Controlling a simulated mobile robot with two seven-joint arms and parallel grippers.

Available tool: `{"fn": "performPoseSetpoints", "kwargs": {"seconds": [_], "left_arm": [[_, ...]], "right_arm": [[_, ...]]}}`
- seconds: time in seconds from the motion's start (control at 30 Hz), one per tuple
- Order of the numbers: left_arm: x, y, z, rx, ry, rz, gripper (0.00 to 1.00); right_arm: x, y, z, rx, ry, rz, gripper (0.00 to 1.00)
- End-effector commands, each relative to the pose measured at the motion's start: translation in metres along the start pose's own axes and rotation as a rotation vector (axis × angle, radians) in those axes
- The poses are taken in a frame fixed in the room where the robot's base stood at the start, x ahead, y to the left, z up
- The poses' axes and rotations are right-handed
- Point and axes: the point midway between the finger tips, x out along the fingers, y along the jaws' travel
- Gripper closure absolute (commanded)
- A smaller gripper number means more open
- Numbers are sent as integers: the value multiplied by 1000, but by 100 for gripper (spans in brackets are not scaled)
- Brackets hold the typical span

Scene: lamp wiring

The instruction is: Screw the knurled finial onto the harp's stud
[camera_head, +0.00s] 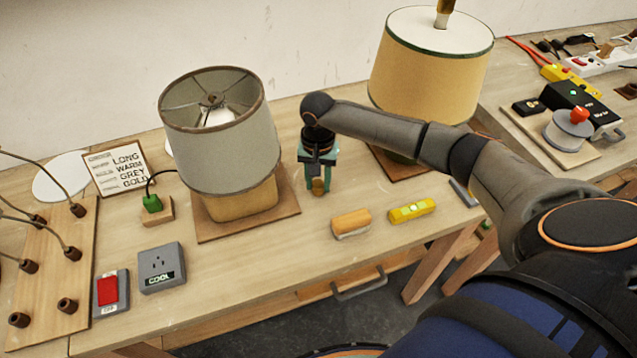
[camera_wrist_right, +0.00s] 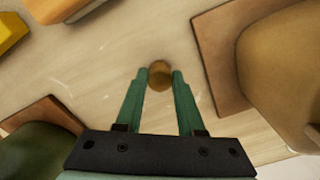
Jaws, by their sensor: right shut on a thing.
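My right gripper (camera_head: 317,180) points down over the bench between the two lamps. It is shut on the small brass-coloured finial (camera_head: 318,188), which also shows between the fingertips in the right wrist view (camera_wrist_right: 160,75). Its knurling is too small to make out. The grey-shaded lamp (camera_head: 222,140) stands left of the gripper on a square wooden base. Its open shade top shows a wire spider with a small dark hub (camera_head: 212,100) at the centre; the harp is mostly hidden by the shade and the stud cannot be told apart. My left gripper is out of view.
A yellow-shaded lamp (camera_head: 430,70) stands behind my right forearm, with a brass piece (camera_head: 445,8) on top. A wooden-topped block (camera_head: 351,223) and a yellow level (camera_head: 412,210) lie near the front edge.

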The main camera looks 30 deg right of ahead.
Motion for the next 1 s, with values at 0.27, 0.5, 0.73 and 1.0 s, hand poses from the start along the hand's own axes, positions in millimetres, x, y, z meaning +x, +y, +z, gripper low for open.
{"fn": "performPoseSetpoints", "kwargs": {"seconds": [0.27, 0.5, 0.73, 1.0], "left_arm": [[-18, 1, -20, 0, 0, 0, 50], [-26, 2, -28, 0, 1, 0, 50], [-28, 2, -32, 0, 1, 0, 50], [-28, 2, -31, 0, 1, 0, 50]], "right_arm": [[-21, 0, 0, -1, 0, 0, 100], [-37, 0, 0, 0, 1, -2, 100], [-47, 0, 0, 0, 0, 0, 100], [-49, 0, 0, 0, 1, -2, 100]]}}
